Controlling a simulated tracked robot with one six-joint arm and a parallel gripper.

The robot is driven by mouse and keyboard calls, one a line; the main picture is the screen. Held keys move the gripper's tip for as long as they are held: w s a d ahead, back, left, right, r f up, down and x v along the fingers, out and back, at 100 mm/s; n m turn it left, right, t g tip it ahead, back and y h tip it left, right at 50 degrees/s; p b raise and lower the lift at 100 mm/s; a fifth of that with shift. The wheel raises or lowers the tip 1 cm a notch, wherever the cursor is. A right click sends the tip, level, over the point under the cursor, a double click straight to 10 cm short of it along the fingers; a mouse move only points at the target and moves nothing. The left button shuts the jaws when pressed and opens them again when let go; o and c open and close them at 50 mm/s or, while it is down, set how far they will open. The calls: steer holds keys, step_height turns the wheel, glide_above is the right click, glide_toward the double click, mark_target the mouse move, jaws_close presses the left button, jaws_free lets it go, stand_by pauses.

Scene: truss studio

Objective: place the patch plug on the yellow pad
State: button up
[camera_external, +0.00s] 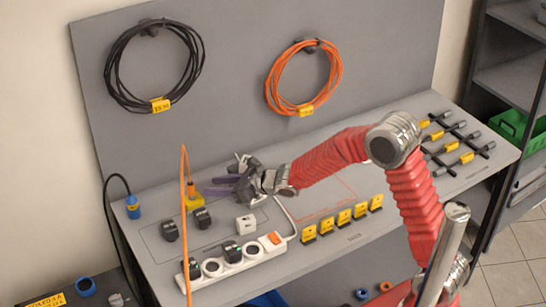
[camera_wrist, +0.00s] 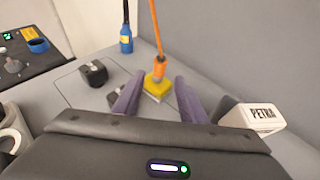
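An orange plug with an orange cable (camera_external: 189,184), which I take as the patch plug, stands about upright at the left of the bench. It also shows in the wrist view (camera_wrist: 159,66). Its lower end meets a yellow patch, seemingly the yellow pad (camera_external: 194,203), also in the wrist view (camera_wrist: 155,86); I cannot tell if they touch. My gripper (camera_external: 212,187) is just right of the plug, pointing left. In the wrist view its purple fingers (camera_wrist: 160,82) are apart, with the plug showing between and beyond their tips. The fingers look empty.
Black adapters (camera_external: 202,218) and a white cube (camera_external: 246,223) stand nearby. A white power strip (camera_external: 250,252) lies at the front. A blue plug (camera_external: 132,207) with a black cable stands at left. The orange cable arches beside the plug and runs down past the bench front.

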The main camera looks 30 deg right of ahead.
steer(key=shift+v, duration=1.9)
steer(key=s+d+r+n+g+y, duration=0.1)
steer(key=s+d+r+n+g, duration=0.15)
steer(key=s+r+n, duration=0.5)
steer(key=s+d+r+n+g+y, duration=0.1)
steer(key=s+d+r+n+g, duration=0.2)
steer(key=s+n, duration=0.7)
steer(key=s+d+f+n+h, duration=0.1)
steer(key=s+d+n+h, duration=0.4)
steer(key=s+d, duration=0.3)
steer(key=s+d+f+n+h, duration=0.1)
steer(key=s+d+n+h, duration=0.4)
steer(key=s+d, duration=0.4)
steer(key=d+n, duration=0.1)
steer(key=d, duration=0.5)
steer(key=shift+d, duration=0.35)
steer(key=shift+s, duration=0.15)
